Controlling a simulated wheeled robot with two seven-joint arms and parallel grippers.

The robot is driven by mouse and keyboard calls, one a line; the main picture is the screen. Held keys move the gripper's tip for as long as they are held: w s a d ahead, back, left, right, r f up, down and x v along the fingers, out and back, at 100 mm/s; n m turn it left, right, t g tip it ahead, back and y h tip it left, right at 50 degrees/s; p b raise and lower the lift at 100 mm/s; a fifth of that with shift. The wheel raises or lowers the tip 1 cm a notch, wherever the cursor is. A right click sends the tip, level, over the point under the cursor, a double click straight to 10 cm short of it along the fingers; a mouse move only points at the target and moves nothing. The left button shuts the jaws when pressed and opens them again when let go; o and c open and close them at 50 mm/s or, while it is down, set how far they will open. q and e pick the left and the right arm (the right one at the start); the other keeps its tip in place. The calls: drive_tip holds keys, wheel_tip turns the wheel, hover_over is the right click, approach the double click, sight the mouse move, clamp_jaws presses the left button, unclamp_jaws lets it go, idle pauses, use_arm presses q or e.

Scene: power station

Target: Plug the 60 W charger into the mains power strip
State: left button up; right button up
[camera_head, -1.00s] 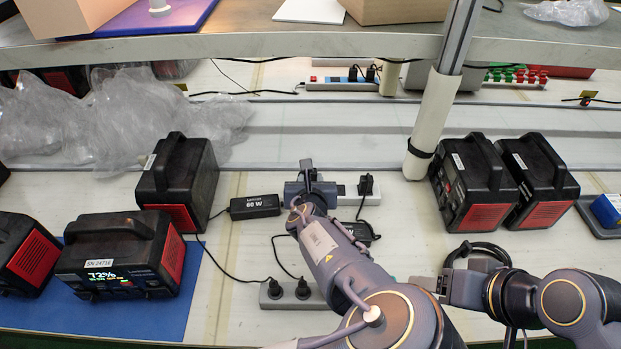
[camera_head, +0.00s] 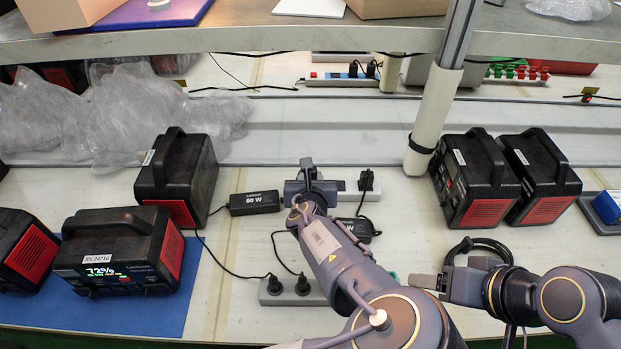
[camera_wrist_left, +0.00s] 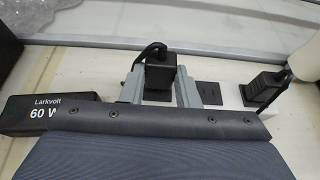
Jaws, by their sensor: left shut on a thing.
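The 60 W charger (camera_head: 255,203) is a black labelled brick lying on the bench left of my left gripper. It also shows at the left edge of the left wrist view (camera_wrist_left: 45,112). My left gripper (camera_head: 308,178) is shut on a black plug (camera_wrist_left: 160,74), with one grey finger on each side of it and a cable curving up from its top. The plug is at a white power strip (camera_head: 372,198); I cannot tell whether it is seated. Free sockets (camera_wrist_left: 208,94) and another black plug (camera_wrist_left: 264,86) show to its right. My right gripper (camera_head: 428,282) is low on the right, its jaws unclear.
A second strip (camera_head: 318,296) with two plugs lies nearer. Black-red power stations (camera_head: 125,255) stand left and right (camera_head: 470,180). A white post (camera_head: 428,125) rises right of the rear strip. Plastic wrap (camera_head: 120,115) lies back left. A shelf (camera_head: 300,38) overhangs the back.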

use_arm(q)
drive_tip(key=shift+f, duration=0.2)
idle(0.4)
drive_tip(key=shift+f+b, duration=0.45)
drive_tip(key=shift+b, duration=0.1)
drive_tip(key=shift+f, duration=0.15)
idle(0.4)
drive_tip(key=o, duration=1.1)
drive_tip(key=shift+c, duration=0.2)
